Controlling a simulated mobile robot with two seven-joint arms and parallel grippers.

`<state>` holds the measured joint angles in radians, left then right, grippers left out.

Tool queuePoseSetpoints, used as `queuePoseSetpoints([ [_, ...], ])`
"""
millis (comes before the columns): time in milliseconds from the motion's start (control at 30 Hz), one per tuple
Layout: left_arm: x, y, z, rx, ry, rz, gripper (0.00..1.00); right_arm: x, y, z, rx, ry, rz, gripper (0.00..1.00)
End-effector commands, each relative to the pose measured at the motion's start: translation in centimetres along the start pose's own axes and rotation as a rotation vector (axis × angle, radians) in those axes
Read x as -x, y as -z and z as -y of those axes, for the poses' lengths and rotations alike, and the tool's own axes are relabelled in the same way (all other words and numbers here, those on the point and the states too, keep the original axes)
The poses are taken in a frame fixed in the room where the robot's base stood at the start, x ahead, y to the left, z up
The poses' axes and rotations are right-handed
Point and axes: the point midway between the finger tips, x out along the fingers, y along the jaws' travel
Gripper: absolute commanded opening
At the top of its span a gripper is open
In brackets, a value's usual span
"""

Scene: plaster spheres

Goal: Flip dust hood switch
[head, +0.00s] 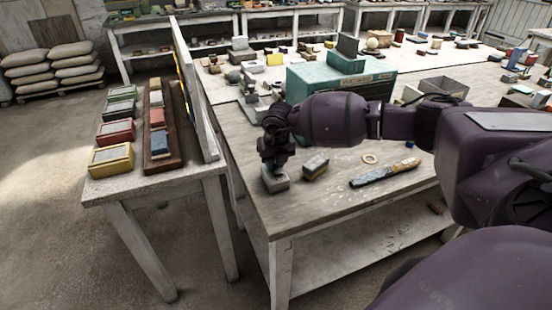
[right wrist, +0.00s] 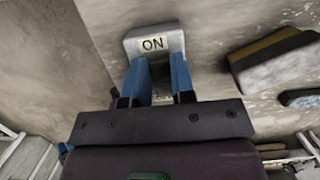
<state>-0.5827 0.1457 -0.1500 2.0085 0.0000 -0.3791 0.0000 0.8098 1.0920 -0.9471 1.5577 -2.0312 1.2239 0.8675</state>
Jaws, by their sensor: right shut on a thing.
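The switch (right wrist: 154,42) is a small grey box with a white label reading ON, at the top of the right wrist view. In the head view the switch (head: 275,181) sits on the near left corner of the worktable. My right gripper (head: 274,165) points down onto it from above. In the right wrist view the blue fingers of my right gripper (right wrist: 157,70) are shut on the switch, one on each side. A second label between the fingers is partly hidden. My left gripper is not in view.
A block (head: 315,166) stands close right of the switch, with a ring (head: 370,158) and a blue-handled tool (head: 385,172) beyond. A teal box (head: 310,82) stands behind my arm. A narrow bench (head: 100,190) with colored boxes stands left, across a gap.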

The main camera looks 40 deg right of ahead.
Motion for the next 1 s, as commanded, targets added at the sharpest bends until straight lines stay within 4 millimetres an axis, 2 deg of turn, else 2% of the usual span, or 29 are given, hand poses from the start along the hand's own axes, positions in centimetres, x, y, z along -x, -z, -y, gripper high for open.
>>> queuePoseSetpoints([
  [33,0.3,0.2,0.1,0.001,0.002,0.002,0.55,0.5,0.1,0.1,-0.001,0.000,0.035,0.00],
  [300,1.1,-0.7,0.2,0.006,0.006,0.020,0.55,0.4,0.3,0.1,0.000,-0.001,0.168,0.00],
  [700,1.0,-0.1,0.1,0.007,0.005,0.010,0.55,0.3,0.3,0.1,-0.001,-0.001,0.189,0.00],
  [733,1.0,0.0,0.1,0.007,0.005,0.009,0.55,0.3,0.3,0.1,-0.001,-0.001,0.189,0.25],
  [900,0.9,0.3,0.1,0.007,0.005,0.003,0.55,0.3,0.3,0.1,-0.001,-0.001,0.188,0.49],
  [1000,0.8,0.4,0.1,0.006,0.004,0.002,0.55,0.3,0.3,0.0,-0.001,-0.001,0.188,0.49],
])
